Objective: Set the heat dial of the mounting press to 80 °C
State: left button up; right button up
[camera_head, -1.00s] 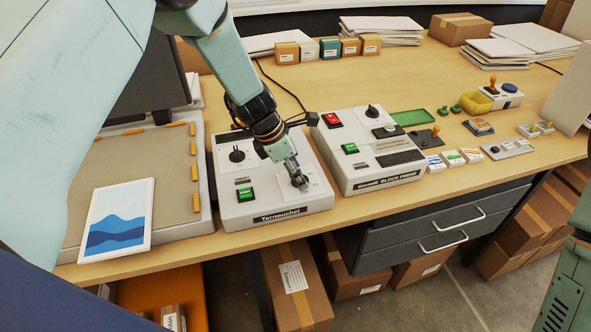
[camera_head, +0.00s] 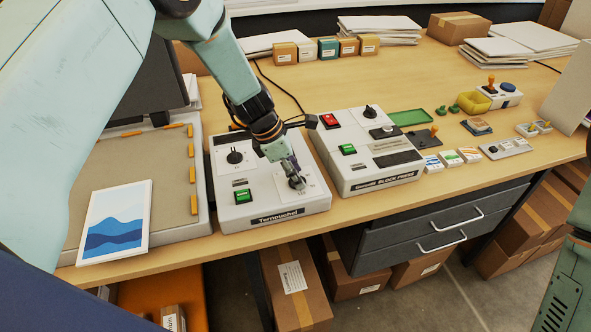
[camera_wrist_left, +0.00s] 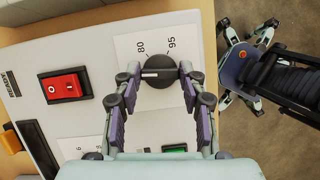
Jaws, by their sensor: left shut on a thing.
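The heat dial (camera_wrist_left: 158,72) is a round black knob with a white pointer mark, on a white scale card on the light grey control unit (camera_head: 220,214). The printed numbers 80 (camera_wrist_left: 141,47) and 95 (camera_wrist_left: 171,43) show above it in the left wrist view; other scale marks are hidden. The white mark is on the knob's left part, but I cannot tell its exact reading. My left gripper (camera_head: 297,182) is shut on the dial, with purple-padded fingers on both sides.
A red rocker switch (camera_wrist_left: 66,86) and a green button (camera_head: 243,196) are on the same unit. A black knob (camera_head: 235,156) stands at its back left. The block press unit (camera_head: 350,187) stands close on the right. A framed wave picture (camera_head: 115,222) lies at left.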

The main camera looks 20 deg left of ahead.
pick_arm(q)
jog(key=shift+a+m+g, duration=0.1)
jog(key=shift+m+g, duration=0.2)
jog(key=shift+m, duration=0.5)
jog(key=m+g, duration=0.1)
jog(key=m, duration=0.1)
jog(key=shift+w+m, duration=0.15)
jog(key=shift+m, duration=0.25)
jog(key=m, duration=0.2)
jog(key=m+g+b, duration=0.1)
jog(key=m, duration=0.1)
jog(key=shift+w+f+g+b, duration=0.1)
jog(key=shift+g+b, duration=0.2)
jog(key=shift+m+g+b, duration=0.3)
jog(key=shift+m+b, duration=0.05)
jog(key=shift+m, duration=0.55)
jog(key=shift+w, duration=0.1)
jog(key=o, duration=1.1)
jog(key=shift+a, duration=0.1)
jog(key=shift+o, duration=0.2)
